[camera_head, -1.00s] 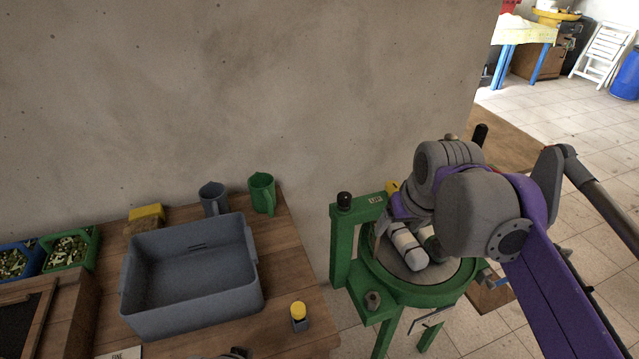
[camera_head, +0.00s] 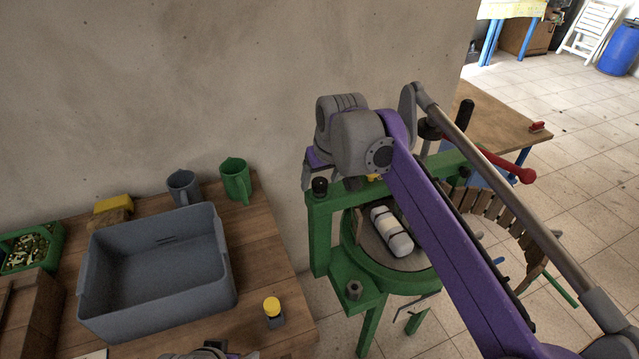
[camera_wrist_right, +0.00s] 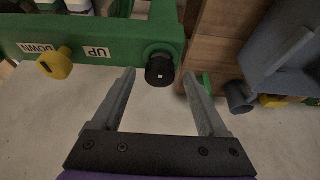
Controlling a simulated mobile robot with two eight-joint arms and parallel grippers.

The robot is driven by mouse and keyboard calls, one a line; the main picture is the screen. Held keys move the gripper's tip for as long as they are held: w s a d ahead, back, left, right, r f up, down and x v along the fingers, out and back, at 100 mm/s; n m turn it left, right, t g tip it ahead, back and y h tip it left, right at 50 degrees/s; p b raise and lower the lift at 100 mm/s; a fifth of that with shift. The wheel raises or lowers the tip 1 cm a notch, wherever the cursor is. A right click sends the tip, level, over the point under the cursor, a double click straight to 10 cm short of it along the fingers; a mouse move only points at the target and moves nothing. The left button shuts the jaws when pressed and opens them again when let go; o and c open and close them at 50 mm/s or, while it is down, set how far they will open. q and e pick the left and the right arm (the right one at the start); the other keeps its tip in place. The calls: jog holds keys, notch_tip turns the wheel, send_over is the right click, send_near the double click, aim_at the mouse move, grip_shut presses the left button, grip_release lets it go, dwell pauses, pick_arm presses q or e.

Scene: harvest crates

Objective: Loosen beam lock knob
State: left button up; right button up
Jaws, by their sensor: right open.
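The black beam lock knob (camera_head: 320,187) stands at the left end of the green press beam (camera_head: 345,197). In the right wrist view the knob (camera_wrist_right: 159,72) appears between the fingertips of my right gripper (camera_wrist_right: 159,76), which is open with nothing held. A gap shows on both sides of the knob; I cannot tell how deep the fingers reach. In the head view my right wrist is just above the knob and its fingers are mostly hidden. A grey and purple part of mine shows at the bottom edge of the head view; no left fingers are visible.
A yellow lever (camera_wrist_right: 54,64) sits beside UP and DOWN labels on the beam. A white roll (camera_head: 391,232) lies in the press. A grey crate (camera_head: 158,298), grey jug (camera_head: 184,187) and green jug (camera_head: 235,180) stand on the wooden table to the left.

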jog(key=shift+x, duration=0.95)
jog(key=shift+c, duration=0.3)
grip_shut()
